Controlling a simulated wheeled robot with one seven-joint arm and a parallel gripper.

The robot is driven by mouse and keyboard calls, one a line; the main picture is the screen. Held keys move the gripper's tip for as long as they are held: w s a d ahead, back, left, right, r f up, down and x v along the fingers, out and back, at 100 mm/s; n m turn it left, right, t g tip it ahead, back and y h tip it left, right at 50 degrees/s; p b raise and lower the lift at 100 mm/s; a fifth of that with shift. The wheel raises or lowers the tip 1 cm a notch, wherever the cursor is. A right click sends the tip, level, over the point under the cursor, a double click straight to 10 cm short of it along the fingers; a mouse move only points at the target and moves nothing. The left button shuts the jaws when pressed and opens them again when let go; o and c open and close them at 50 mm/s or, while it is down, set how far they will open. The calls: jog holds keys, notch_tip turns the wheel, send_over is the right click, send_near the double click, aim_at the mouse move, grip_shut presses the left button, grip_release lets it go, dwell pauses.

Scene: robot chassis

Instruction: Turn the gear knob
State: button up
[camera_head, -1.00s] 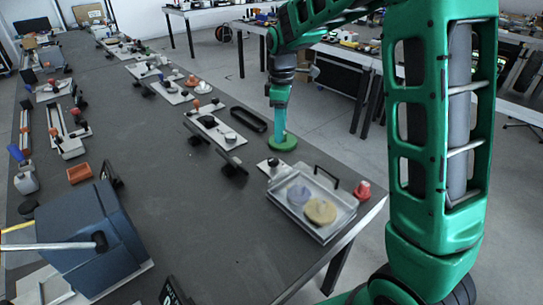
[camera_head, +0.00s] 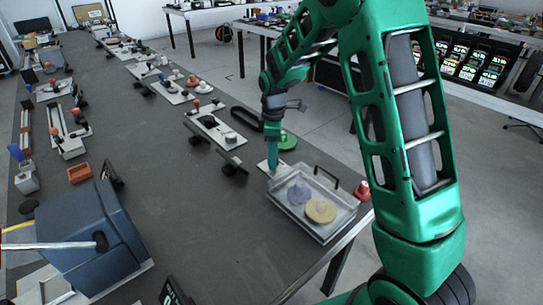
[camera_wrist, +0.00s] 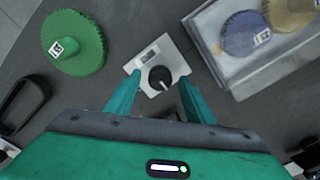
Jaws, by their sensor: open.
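A black round knob (camera_wrist: 160,78) sits on a small light-grey plate (camera_wrist: 176,56) with a little display, seen in the wrist view. My gripper (camera_wrist: 158,88) is open, with one green finger on each side of the knob and a gap to both. I cannot tell how high the fingertips are above the plate. In the head view my gripper (camera_head: 272,165) points down over the plate (camera_head: 264,168), just left of the tray, and hides the knob. A green gear (camera_wrist: 75,42) lies left of the plate in the wrist view; it also shows behind my gripper in the head view (camera_head: 289,141).
A clear-walled tray (camera_head: 322,233) with a purple gear (camera_head: 298,195) and a yellow gear (camera_head: 320,210) stands close to the right. A red piece (camera_head: 362,190) is at the table edge. A plate with knobs (camera_head: 212,127) lies left. The dark table (camera_head: 170,210) is mostly bare in front.

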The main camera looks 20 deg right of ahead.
jog(key=shift+f, duration=0.15)
jog(key=shift+c, duration=0.3)
jog(key=c, duration=1)
jog(key=shift+a, duration=0.15)
jog(key=shift+m, duration=0.4)
